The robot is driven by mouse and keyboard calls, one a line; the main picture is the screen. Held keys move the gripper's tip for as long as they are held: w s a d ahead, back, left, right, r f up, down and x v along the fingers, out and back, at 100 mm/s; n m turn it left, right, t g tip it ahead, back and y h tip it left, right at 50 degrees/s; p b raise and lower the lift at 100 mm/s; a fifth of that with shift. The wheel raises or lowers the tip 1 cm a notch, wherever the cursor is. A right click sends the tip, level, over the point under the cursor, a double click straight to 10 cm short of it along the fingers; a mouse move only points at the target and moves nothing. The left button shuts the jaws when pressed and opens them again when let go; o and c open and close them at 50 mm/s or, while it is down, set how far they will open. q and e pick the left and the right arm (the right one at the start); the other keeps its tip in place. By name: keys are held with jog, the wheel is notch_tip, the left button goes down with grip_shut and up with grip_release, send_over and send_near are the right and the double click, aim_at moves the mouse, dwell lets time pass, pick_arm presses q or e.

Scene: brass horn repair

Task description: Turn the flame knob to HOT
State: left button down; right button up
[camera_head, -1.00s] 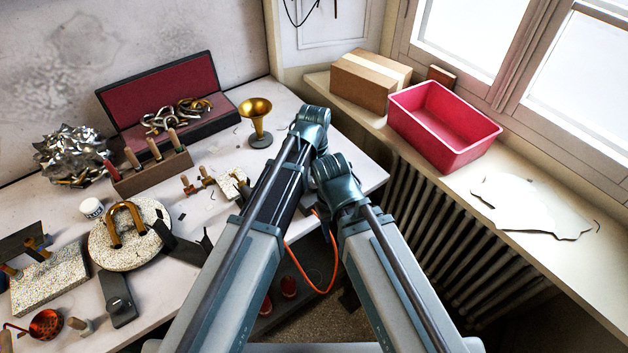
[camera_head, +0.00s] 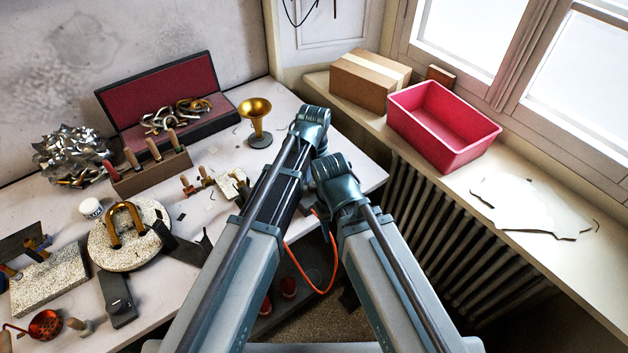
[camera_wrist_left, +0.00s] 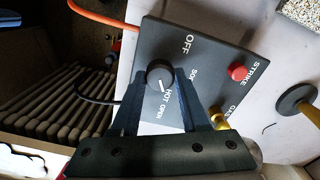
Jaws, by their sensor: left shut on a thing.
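A grey control box (camera_wrist_left: 205,52) shows in the left wrist view, tilted in the picture, with the labels OFF, HOT, STRIKE and a partly covered word beginning SO. Its black round flame knob (camera_wrist_left: 157,71) has a white pointer mark that points down the picture towards the HOT label. My left gripper (camera_wrist_left: 160,78) has one finger on each side of the knob and is shut on it. In the head view my two arms cover the box and the knob. My right gripper is hidden there.
A red STRIKE button (camera_wrist_left: 237,72) and a brass knob (camera_wrist_left: 218,121) sit on the box near my right-hand finger. An orange hose (camera_wrist_left: 105,17) leaves the box. A brass horn bell (camera_head: 257,116) stands on the bench near my arms. A red bin (camera_head: 440,150) stands on the sill.

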dwell(0.3)
pick_arm(q)
jog(key=shift+c, duration=2)
grip_release()
notch_tip(320, 180, up, 14)
jog(key=p, duration=1.3)
jog(key=shift+p, duration=0.4)
jog(key=shift+f, duration=0.15)
